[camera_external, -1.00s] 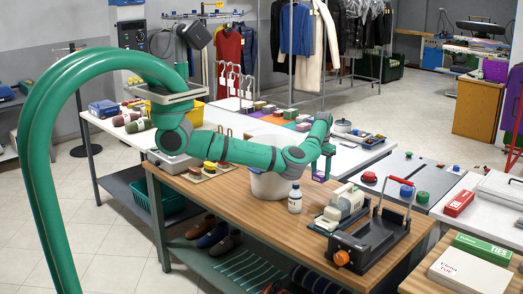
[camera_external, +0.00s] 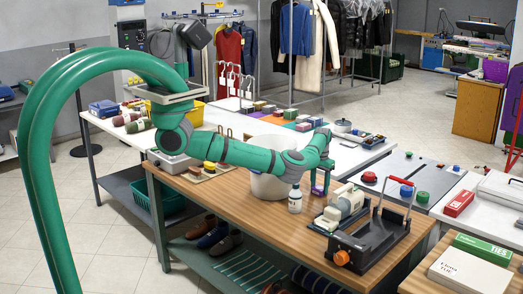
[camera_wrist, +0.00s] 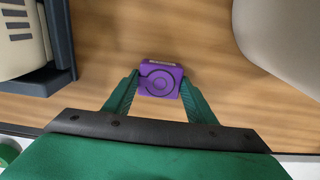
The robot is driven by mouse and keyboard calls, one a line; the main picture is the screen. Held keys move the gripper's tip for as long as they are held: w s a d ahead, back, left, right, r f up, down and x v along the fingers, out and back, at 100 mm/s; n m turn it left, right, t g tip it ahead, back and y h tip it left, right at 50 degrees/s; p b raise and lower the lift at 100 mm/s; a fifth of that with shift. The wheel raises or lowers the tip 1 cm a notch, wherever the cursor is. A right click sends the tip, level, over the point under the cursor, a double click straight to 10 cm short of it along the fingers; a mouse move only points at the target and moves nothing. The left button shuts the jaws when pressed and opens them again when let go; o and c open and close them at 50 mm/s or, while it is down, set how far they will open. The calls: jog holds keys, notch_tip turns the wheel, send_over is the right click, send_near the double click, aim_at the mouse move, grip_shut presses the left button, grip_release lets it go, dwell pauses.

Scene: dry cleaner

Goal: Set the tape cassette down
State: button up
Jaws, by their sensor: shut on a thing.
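The tape cassette is a small purple block with a dark ring on its face (camera_wrist: 161,79). It sits between the two green fingertips in the wrist view. My gripper (camera_wrist: 160,88) is shut on it. In the external view my gripper (camera_external: 319,186) points down, low over the far part of the wooden table (camera_external: 240,213), right of the white bottle. The cassette is small and hard to make out there. Bare wood surrounds it in the wrist view; I cannot tell whether its underside touches the table.
A white bucket (camera_external: 268,187) and small white bottle (camera_external: 295,200) stand left of my gripper. The bucket also fills the wrist view's upper right (camera_wrist: 290,40). A beige-and-grey device (camera_external: 341,206) and a black-framed tool with a red handle (camera_external: 374,242) stand to the right.

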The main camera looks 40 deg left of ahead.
aim_at(319, 188)
jog(key=o, duration=1.1)
jog(key=shift+r, duration=0.1)
notch_tip(319, 188, up, 12)
jog(key=shift+r, duration=0.1)
